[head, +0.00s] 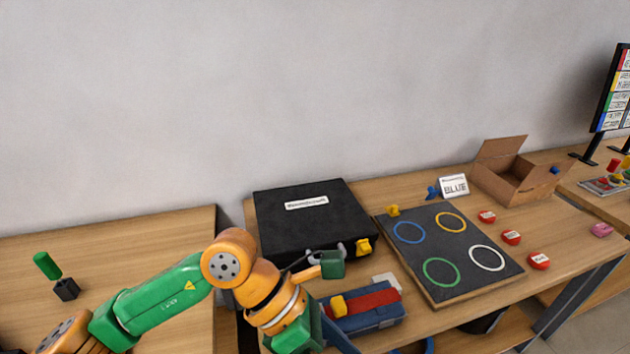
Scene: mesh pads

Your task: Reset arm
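My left arm, green and orange, comes in from the lower left and bends down at an orange joint in front of the black case (310,222). A small orange and green part shows beside its lower end, against the case's front edge. I cannot make out the fingertips of my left gripper, nor whether it holds anything. My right gripper is not in view.
A dark board (448,250) with coloured rings lies right of the case. A blue-red case (370,308) lies in front. The left table (140,245) is mostly clear.

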